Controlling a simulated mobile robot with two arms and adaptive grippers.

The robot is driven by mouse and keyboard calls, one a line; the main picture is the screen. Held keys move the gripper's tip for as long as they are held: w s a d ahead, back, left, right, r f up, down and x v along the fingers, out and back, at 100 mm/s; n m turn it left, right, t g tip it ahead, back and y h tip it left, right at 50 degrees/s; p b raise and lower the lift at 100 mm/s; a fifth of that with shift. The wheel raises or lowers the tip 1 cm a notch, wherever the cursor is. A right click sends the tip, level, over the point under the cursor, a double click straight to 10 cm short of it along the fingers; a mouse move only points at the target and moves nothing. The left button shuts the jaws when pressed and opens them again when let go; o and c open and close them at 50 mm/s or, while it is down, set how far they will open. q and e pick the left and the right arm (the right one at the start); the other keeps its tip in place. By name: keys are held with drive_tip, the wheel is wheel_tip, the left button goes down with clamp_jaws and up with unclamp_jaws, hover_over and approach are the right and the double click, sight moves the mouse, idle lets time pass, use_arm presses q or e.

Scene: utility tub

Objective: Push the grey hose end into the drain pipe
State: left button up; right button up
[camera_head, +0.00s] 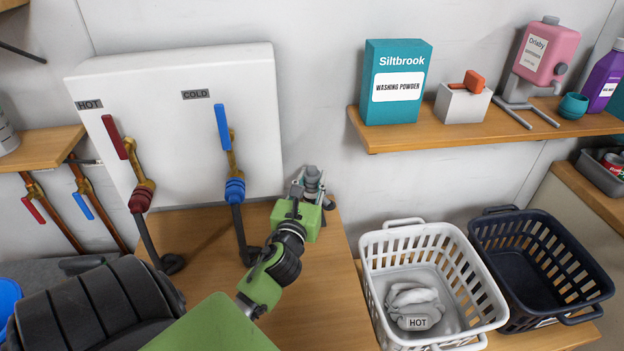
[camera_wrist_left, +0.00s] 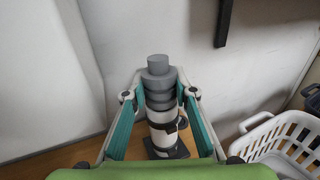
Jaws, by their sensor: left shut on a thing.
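The grey hose end (camera_wrist_left: 158,85) is a stepped, ribbed cylinder, upright in the left wrist view. My left gripper (camera_wrist_left: 160,97) has its teal-padded fingers on either side of it and is shut on it. Directly below is the white drain pipe (camera_wrist_left: 162,136), with a dark band around it and a dark base. I cannot tell whether the hose end is inside the pipe or just above it. In the head view, my left gripper (camera_head: 311,188) is at the back of the wooden counter by the wall and largely hides the pipe. My right gripper is not in view.
A white panel with hot and cold taps (camera_head: 230,150) stands left of the gripper; dark hoses hang from them. A white basket (camera_head: 385,243) and a navy basket (camera_head: 497,222) stand at right. A shelf (camera_head: 390,139) with washing powder (camera_head: 393,108) is above them.

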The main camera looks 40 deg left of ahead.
use_arm(q)
drive_tip(key=o, duration=1.1)
drive_tip(key=shift+f, duration=0.1)
drive_tip(key=v, duration=1.2)
